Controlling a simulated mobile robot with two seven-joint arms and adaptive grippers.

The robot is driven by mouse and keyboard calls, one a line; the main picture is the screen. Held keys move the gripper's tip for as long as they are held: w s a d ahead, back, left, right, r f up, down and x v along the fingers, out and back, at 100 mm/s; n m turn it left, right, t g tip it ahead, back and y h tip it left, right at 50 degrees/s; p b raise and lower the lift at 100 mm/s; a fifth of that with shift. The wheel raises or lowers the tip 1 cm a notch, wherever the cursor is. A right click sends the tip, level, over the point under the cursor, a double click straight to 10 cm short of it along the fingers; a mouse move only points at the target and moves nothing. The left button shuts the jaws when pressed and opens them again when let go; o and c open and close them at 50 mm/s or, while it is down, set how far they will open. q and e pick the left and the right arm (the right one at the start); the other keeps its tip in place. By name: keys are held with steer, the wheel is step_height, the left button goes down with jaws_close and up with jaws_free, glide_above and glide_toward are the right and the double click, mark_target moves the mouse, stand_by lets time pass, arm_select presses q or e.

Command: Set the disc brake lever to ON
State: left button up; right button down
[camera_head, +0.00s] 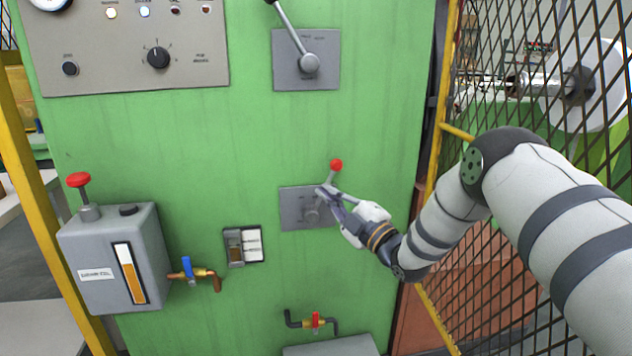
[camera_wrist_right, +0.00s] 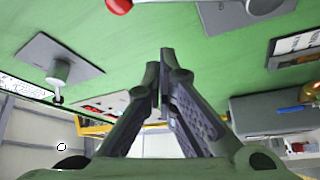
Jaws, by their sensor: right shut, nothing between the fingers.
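A lever with a red knob (camera_head: 336,165) sits on a small grey plate (camera_head: 290,210) in the middle of the green panel. Its arm leans up and slightly right from the pivot. My right gripper (camera_head: 325,191) is shut and empty, with its fingertips in front of this lever's arm, below the knob. I cannot tell whether they touch it. In the right wrist view the red knob (camera_wrist_right: 118,4) is cut off at the top edge, left of the shut fingers (camera_wrist_right: 166,60). A second lever (camera_head: 300,45) on a larger grey plate is higher up, tilted up-left. No lever label is readable.
A grey box (camera_head: 115,260) with a red knob and a blue-handled valve (camera_head: 187,268) are at lower left. A small switch box (camera_head: 243,245) is left of the red-knobbed lever. A red-handled valve (camera_head: 316,320) is below. Mesh fencing (camera_head: 500,260) stands at the right, behind my right arm.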

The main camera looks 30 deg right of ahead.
steer(key=v, duration=0.3)
steer(key=shift+s, duration=0.4)
